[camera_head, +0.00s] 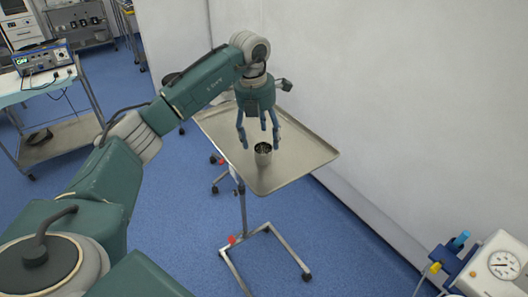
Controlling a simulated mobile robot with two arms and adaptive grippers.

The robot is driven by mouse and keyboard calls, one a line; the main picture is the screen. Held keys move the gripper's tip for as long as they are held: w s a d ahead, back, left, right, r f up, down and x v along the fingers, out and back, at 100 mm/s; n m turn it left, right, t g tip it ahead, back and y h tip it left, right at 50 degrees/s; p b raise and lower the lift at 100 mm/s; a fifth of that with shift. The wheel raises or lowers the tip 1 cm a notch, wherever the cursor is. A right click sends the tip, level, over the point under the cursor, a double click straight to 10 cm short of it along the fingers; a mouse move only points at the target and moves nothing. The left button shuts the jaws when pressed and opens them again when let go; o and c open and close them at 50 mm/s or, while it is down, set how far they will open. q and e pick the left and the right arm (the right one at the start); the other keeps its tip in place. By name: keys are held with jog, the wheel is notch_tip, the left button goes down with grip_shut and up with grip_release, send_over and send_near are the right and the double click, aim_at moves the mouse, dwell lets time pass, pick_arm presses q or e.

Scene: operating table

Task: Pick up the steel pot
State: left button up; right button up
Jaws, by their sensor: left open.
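The steel pot (263,158) is a small, dark-mouthed metal cup. It stands upright on the metal tray table (300,160). My left gripper (259,140) points down just above the pot, with its blue fingers spread open. The fingertips are near the pot's rim in the picture; whether they touch it cannot be told. My right gripper is not in view.
The tray table stands on a wheeled metal frame (265,232) close to a pale wall (400,110). A cart with a device (43,57) stands at left. Equipment with a round gauge (503,264) is at lower right. The tray around the pot is bare.

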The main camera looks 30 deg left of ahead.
aim_at(263, 151)
pick_arm(q)
jog(key=shift+f, duration=0.4)
jog(key=shift+w+f, duration=0.15)
jog(key=shift+f, duration=0.2)
notch_tip(263, 151, down, 4)
jog(key=p, duration=0.2)
jog(key=shift+w+d+f+p, duration=0.1)
jog(key=shift+w+f+p, duration=0.05)
jog(key=shift+f+p, duration=0.15)
jog(key=shift+f, duration=0.15)
jog(key=shift+w+f, duration=0.1)
jog(key=shift+w, duration=0.05)
jog(key=shift+c, duration=0.7)
jog(key=c, duration=1)
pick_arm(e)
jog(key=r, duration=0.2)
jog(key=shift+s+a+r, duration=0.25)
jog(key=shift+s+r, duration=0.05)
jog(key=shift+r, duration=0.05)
